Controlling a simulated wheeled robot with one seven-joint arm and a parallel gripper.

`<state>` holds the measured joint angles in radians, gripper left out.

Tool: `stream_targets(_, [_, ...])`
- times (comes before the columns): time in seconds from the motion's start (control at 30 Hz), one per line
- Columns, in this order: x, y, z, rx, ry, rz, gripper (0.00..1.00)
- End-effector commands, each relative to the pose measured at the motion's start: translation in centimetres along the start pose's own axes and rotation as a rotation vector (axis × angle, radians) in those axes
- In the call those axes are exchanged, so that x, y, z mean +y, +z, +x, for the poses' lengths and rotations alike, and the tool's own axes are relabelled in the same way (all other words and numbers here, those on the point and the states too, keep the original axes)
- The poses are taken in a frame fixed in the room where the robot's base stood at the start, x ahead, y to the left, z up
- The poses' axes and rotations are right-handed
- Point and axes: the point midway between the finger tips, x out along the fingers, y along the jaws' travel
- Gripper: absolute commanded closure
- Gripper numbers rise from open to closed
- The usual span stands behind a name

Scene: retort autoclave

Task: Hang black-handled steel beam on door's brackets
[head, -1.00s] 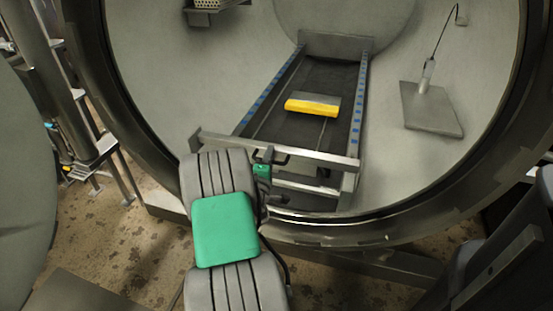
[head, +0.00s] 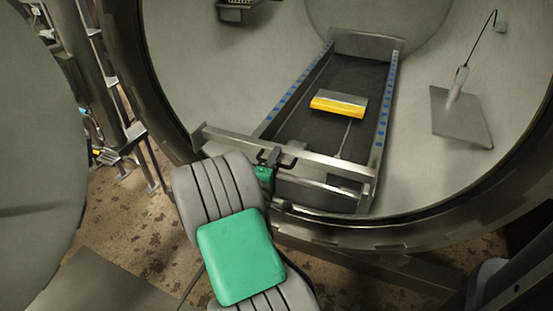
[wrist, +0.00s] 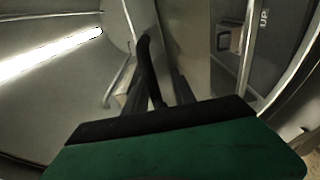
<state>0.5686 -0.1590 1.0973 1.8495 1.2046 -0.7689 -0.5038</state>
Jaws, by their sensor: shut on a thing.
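The steel beam (head: 330,163) is a long grey bar with a black handle (head: 275,156). It lies crosswise in front of the chamber's inner track, sloping down to the right in the head view. My gripper (head: 268,166), green and dark, is shut on the handle, partly hidden behind my arm. In the wrist view the black handle (wrist: 147,70) rises from above the green gripper body. The large round grey door (head: 38,130) stands open at the left edge. I cannot make out any brackets on it.
The round chamber rim (head: 440,212) surrounds the opening. Inside are a dark track (head: 335,85) with blue-marked rails, a yellow-edged block (head: 338,106) on it, and a grey plate (head: 460,118) on the right wall.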

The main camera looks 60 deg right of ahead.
Motion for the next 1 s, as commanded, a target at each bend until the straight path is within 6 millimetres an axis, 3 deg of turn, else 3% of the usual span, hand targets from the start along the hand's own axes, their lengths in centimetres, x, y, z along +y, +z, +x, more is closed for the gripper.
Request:
stream_targets(0.1, [1.8, -0.1, 0.1, 0.000, 0.008, 0.002, 1.00])
stream_targets(1.0, [8.6, -0.1, 0.1, 0.000, 0.008, 0.002, 1.00])
